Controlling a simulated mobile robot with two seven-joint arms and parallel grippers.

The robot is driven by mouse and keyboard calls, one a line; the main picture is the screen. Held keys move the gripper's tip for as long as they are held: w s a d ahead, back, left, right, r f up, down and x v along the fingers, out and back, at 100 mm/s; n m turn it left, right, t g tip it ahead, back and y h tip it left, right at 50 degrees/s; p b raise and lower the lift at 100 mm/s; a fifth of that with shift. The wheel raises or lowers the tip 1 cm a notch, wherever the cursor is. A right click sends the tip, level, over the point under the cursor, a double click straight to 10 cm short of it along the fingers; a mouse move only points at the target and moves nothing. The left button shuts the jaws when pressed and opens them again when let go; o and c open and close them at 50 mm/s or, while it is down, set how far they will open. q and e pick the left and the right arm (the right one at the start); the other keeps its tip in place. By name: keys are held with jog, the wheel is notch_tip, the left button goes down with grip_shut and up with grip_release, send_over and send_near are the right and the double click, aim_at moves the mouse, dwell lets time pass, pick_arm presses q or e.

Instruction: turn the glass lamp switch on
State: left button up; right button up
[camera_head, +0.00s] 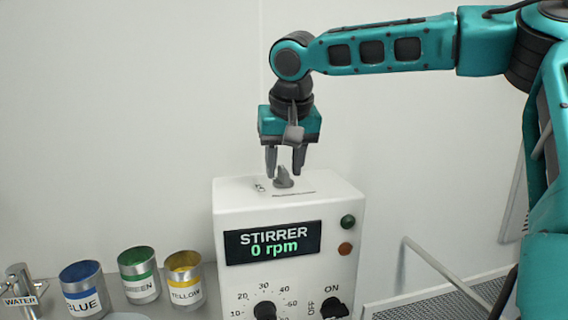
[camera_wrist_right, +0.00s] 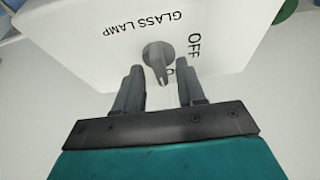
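The glass lamp switch (camera_head: 284,178) is a grey rotary knob on top of the white stirrer box (camera_head: 230,205). In the right wrist view the knob (camera_wrist_right: 158,58) sits beside the words GLASS LAMP and OFF; another label is partly hidden by the gripper. My right gripper (camera_head: 286,172) points down just above the knob. In the wrist view its two fingers (camera_wrist_right: 160,82) are spread apart with the knob's pointer between and just beyond their tips, not visibly touching. The gripper is open and empty. My left gripper is not in view.
The box front has a STIRRER display (camera_head: 272,242) reading 0 rpm, two round buttons and two black knobs. Blue (camera_head: 84,290), green (camera_head: 139,275) and yellow (camera_head: 185,280) cans stand at left by a WATER tap (camera_head: 20,290). A metal rail (camera_head: 440,268) is at right.

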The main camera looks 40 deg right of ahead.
jog(key=v, duration=1.2)
jog(key=shift+s+r, duration=0.15)
jog(key=shift+r, duration=0.2)
jog(key=shift+a+f, duration=0.1)
jog(key=shift+a, duration=0.05)
